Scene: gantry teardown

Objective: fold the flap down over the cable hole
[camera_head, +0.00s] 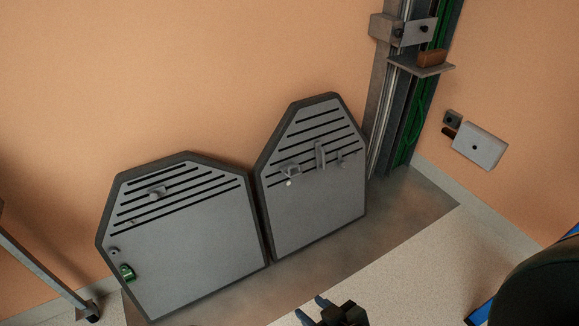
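A pale metal plate (479,146) with a small dark round spot sits on the right wall. A small dark grey square piece (453,119) with a dark centre is at its upper left, with a dark reddish bit (449,132) between them. These look like the cable hole and flap parts, but I cannot tell which is which or how the flap stands. My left gripper is not in view.
Two grey slotted panels (205,250) (325,205) lean against the orange wall. A metal column (385,110) with green cables stands right of them, carrying a bracket shelf with a brown block (431,58). A grey bar (45,265) stands at left.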

